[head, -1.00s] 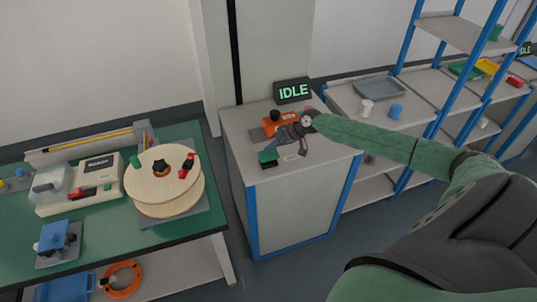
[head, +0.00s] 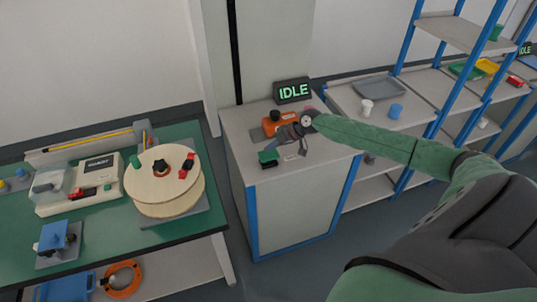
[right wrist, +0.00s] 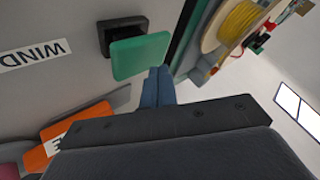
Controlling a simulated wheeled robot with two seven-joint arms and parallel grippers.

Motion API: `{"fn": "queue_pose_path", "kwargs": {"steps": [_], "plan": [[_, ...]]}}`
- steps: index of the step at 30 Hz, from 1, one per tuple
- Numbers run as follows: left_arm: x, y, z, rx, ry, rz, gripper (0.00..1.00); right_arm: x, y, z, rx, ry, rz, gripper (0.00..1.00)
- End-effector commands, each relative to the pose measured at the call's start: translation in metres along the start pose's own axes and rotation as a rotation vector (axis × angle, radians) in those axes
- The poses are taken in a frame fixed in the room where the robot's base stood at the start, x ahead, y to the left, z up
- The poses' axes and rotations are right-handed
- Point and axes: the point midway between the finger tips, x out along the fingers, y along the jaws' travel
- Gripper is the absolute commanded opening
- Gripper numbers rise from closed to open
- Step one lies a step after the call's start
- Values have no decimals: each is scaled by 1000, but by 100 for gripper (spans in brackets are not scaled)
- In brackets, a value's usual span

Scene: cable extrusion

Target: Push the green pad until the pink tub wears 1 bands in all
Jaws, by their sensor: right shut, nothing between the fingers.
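The green pad (head: 268,156) sits on a black mount at the front left of the grey cabinet top. It also shows in the right wrist view (right wrist: 141,56), just beyond my fingertips. My right gripper (head: 279,147) is shut and empty, close beside the pad; I cannot tell whether it touches. Its blue-grey fingers show together in the right wrist view (right wrist: 159,76). A pink piece (head: 310,111), perhaps the pink tub, shows only partly behind my right wrist, so its bands cannot be counted. My left gripper is not in view.
An orange machine (head: 272,125) stands behind my gripper, below a sign (head: 292,91) reading IDLE. A green bench (head: 105,225) with a wooden reel (head: 165,190) is at the left. Shelves with a grey tray (head: 378,89) and cups stand at the right.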

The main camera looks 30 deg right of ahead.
Motion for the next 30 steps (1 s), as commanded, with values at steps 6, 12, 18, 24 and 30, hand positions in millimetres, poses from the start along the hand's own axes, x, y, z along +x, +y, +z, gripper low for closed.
{"fn": "queue_pose_path", "kwargs": {"steps": [6,12,18,24,30], "plan": [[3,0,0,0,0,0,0,4,3,3,0,0,0,0],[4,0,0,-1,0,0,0,6,4,4,0,0,1,0],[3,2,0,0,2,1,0,6,4,4,0,0,0,0],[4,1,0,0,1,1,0,6,4,5,0,0,0,0],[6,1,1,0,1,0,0,8,6,6,0,0,0,0]]}}
